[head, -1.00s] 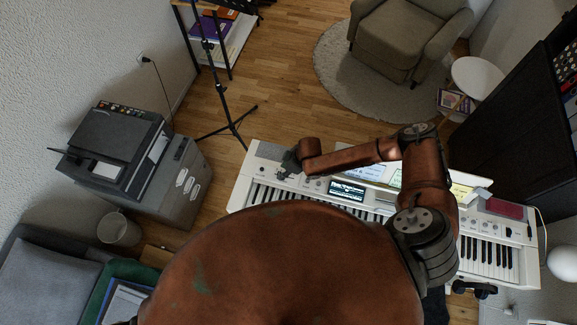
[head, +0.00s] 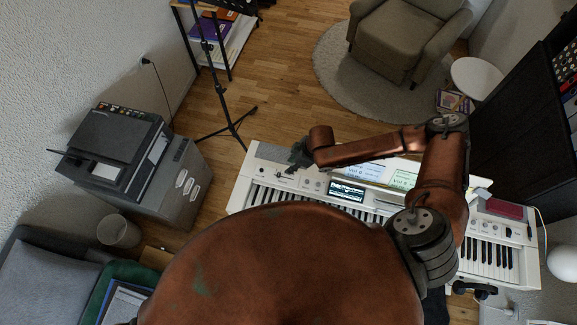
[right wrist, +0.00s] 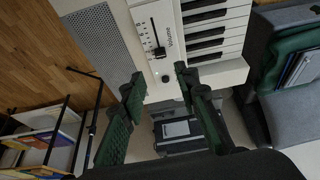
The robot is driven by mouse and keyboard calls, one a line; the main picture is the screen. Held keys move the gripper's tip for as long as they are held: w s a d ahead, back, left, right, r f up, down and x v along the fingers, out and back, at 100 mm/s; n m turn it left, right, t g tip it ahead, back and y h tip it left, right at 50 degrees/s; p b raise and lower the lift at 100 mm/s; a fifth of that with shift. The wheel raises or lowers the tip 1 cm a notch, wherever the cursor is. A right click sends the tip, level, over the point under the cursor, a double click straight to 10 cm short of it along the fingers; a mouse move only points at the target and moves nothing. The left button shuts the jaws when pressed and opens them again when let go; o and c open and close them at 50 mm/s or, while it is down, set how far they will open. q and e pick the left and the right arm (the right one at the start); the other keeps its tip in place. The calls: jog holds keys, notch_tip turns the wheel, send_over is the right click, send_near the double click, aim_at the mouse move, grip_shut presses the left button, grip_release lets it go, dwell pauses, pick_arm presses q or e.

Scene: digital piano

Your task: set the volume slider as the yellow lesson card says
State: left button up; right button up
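The volume slider (right wrist: 157,50) has a dark cap on a marked vertical track beside the word "Volume" on the white piano (head: 240,190). My right gripper (right wrist: 160,83) is open and empty, its green-padded fingers apart and short of the slider cap in the wrist view. In the head view the right gripper (head: 300,155) hangs over the piano's left end, near the speaker grille. A pale blue card (head: 365,170) and a green card (head: 404,180) stand behind the keys with "Vol" text. The yellow card is mostly hidden behind my right arm. My left gripper is out of view.
A lit display (head: 346,191) sits mid-panel. A red book (head: 505,208) lies at the piano's right end. A black stand (head: 232,122) rises behind the left end, and a printer (head: 115,140) on a cabinet stands to the left.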

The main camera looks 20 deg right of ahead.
aim_at(279, 174)
jog(key=w+a+f+n+h+b, duration=0.1)
jog(key=n, duration=0.4)
jog(key=w+a+f+n+g+h+b, duration=0.1)
jog(key=n+b, duration=0.1)
jog(key=n, duration=0.2)
jog(key=w+a+f+n+g+h+b, duration=0.1)
jog(key=a+n, duration=0.1)
jog(key=n, duration=0.3)
jog(key=shift+a+f+n+b, duration=0.1)
jog(key=shift+f+n+b, duration=0.2)
jog(key=shift+b, duration=0.1)
jog(key=n, duration=0.2)
jog(key=shift+w+a+r+n+h, duration=0.1)
jog(key=shift+a+n+h, duration=0.2)
jog(key=shift+n, duration=0.1)
jog(key=shift+f, duration=3.85)
jog(key=shift+c, duration=0.6)
grip_shut()
jog(key=shift+d, duration=0.1)
